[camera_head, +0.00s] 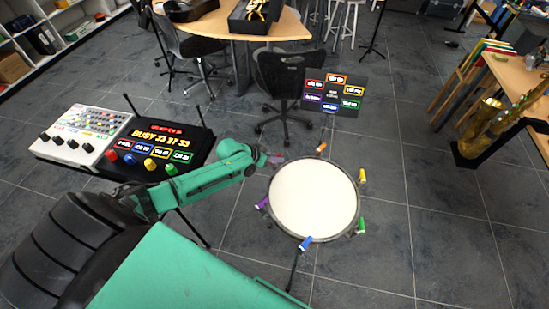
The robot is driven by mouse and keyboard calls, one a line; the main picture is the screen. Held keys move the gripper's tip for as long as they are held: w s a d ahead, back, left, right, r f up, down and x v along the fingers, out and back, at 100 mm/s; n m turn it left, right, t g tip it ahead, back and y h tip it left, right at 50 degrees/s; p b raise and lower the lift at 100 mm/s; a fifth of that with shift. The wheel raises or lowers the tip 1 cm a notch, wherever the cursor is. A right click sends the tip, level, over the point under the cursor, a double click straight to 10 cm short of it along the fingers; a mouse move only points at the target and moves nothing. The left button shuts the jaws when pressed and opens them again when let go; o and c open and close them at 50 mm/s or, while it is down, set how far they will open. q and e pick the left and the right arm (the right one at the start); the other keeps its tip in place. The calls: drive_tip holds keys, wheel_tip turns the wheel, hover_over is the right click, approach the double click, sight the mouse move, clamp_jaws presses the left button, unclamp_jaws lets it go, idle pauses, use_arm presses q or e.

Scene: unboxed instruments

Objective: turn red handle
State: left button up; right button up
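A drum (313,198) with a white head stands in the middle, ringed by small coloured handles: orange (320,147), yellow (362,175), green (361,225), blue (306,243) and purple (262,203). My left gripper (273,159) is at the drum's upper-left rim, between the purple and orange handles. A small reddish patch shows at its fingertips; it may be the red handle, mostly hidden by the gripper. I cannot tell whether the fingers are open, shut or touching it. My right gripper is out of view.
A black panel with coloured labels (333,92) stands behind the drum. A black device with a lit display (160,137) and a white mixer (83,133) stand at left, near my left arm. A chair (275,75) is behind. Floor right of the drum is clear.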

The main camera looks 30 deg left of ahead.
use_arm(q)
drive_tip(key=o, duration=0.3)
drive_tip(key=shift+w, duration=0.15)
drive_tip(key=shift+o, duration=0.2)
drive_tip(key=shift+w+f, duration=0.1)
drive_tip(key=p+v, duration=0.2)
drive_tip(key=v, duration=1.2)
drive_tip(key=shift+s+p, duration=0.2)
drive_tip(key=shift+p, duration=0.15)
